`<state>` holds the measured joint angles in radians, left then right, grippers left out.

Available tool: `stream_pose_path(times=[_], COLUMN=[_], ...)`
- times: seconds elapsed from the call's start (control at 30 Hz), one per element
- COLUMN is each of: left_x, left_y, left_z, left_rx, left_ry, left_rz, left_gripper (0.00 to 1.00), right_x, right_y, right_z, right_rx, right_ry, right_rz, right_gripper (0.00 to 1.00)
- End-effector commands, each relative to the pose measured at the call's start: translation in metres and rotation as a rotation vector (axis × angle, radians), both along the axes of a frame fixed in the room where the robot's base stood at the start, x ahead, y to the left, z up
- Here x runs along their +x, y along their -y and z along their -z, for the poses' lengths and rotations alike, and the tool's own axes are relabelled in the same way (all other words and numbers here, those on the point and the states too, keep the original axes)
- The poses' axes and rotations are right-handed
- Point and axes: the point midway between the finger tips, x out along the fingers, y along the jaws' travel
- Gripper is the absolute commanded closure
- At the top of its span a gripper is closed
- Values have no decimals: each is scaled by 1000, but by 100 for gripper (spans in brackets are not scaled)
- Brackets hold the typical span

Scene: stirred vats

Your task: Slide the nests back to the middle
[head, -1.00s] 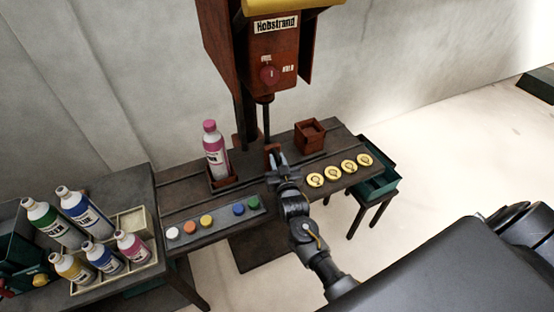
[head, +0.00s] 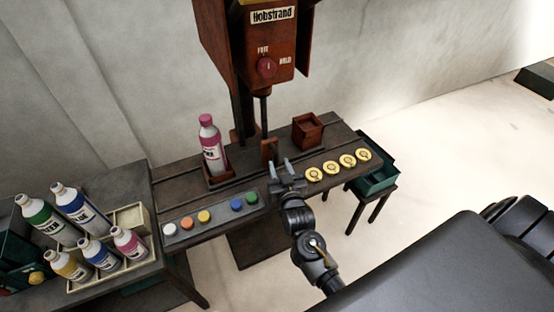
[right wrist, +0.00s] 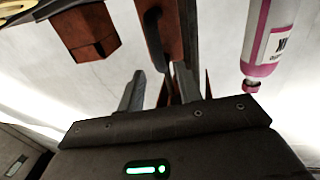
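One red-brown nest (head: 221,180) stands on the rail of the dark bench at the left and holds a pink-capped bottle (head: 212,148). An empty square red-brown nest (head: 307,133) stands at the right; it also shows in the right wrist view (right wrist: 92,40). Between them stands an upright red-brown plate (head: 269,151), under the machine's rod. My right gripper (head: 281,169) is open and empty, just on my side of this plate. In the right wrist view the plate (right wrist: 160,30) lies beyond the open fingertips, apart from them. My left gripper is not in view.
The red-brown machine (head: 266,45) with a red knob stands behind the bench. A strip of coloured buttons (head: 213,219) and several yellow discs (head: 331,168) lie at the bench's front. A crate of bottles (head: 140,217) is left; a green bin (head: 378,180) is right.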

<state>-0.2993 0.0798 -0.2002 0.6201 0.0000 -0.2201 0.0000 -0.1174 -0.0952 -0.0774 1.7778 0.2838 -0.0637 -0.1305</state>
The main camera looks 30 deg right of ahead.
Motion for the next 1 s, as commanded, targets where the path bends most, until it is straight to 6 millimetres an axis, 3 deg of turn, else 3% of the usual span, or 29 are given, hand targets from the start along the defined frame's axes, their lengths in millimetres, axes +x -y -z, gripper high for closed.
stream_pose_path(times=[0.1, 0.3, 1.0], left_x=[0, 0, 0], left_y=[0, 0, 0], left_z=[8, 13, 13], left_rx=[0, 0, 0], left_ry=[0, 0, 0], left_rz=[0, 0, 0], left_gripper=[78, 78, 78], right_x=[-24, -47, -55], right_y=[-5, -10, -12], right_z=[3, 1, 2], right_rx=[2, 1, 5], right_ry=[-1, 0, -17], right_rz=[1, 2, -7], right_gripper=[65, 65, 65])
